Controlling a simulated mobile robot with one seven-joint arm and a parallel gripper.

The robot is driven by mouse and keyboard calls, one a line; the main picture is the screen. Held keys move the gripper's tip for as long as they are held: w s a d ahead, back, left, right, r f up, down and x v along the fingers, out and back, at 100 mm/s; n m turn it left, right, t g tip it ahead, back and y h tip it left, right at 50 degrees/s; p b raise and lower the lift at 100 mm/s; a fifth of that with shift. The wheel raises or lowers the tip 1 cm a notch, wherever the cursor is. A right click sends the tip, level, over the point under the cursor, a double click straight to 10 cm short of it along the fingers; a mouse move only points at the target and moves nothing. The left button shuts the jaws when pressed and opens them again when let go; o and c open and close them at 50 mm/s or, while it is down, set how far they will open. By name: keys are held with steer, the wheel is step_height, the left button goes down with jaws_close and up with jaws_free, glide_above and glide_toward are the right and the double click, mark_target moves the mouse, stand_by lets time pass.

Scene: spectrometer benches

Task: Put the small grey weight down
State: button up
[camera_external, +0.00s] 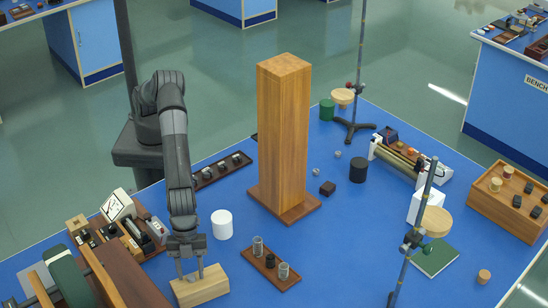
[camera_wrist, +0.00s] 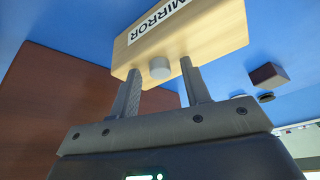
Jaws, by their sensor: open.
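The small grey weight (camera_wrist: 160,68) is a short grey cylinder. In the wrist view it appears to rest against the face of a pale wooden block (camera_wrist: 205,38) marked MIRROR. My gripper (camera_wrist: 163,70) is open, with one fingertip on each side of the weight and visible gaps between. In the external view my gripper (camera_external: 190,272) points down at the top of the same wooden block (camera_external: 205,287) at the front left of the blue bench. I cannot make out the weight clearly there.
A tall wooden pillar (camera_external: 283,135) stands mid-bench. Instruments (camera_external: 125,230) crowd the left side. Blue bench top (camera_external: 340,255) is free right of the tray.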

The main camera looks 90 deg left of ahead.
steer(key=v, duration=1.2)
steer(key=shift+r, duration=0.2)
steer(key=w+a+r+n+t, duration=0.15)
steer(key=w+a+r, duration=0.25)
steer(key=a, duration=0.5)
steer(key=w+a+r+n+y, duration=0.1)
steer(key=w+a+r+n, duration=0.2)
steer(key=a, duration=0.5)
steer(key=w+a+r+t, duration=0.1)
steer(key=w+a+r, duration=0.35)
steer(key=a, duration=0.45)
steer(key=s+a+r+n+t+y, duration=0.1)
steer(key=a+r+n, duration=0.1)
steer(key=a, duration=0.9)
steer(key=s+a+r+n+t+y, duration=0.1)
steer(key=a+r+n, duration=0.15)
steer(key=a, duration=0.85)
steer(key=s+a+f+n, duration=0.3)
steer(key=s+a, duration=0.5)
steer(key=a, duration=0.2)
steer(key=s+a+f+n+y, duration=0.1)
steer(key=s+a+f+n, duration=0.1)
steer(key=s+a, duration=0.6)
steer(key=a+n, duration=0.1)
steer(key=a, duration=0.2)
steer(key=shift+f+n+y, duration=0.3)
steer(key=shift+f+n, duration=0.05)
steer(key=shift+n, duration=0.05)
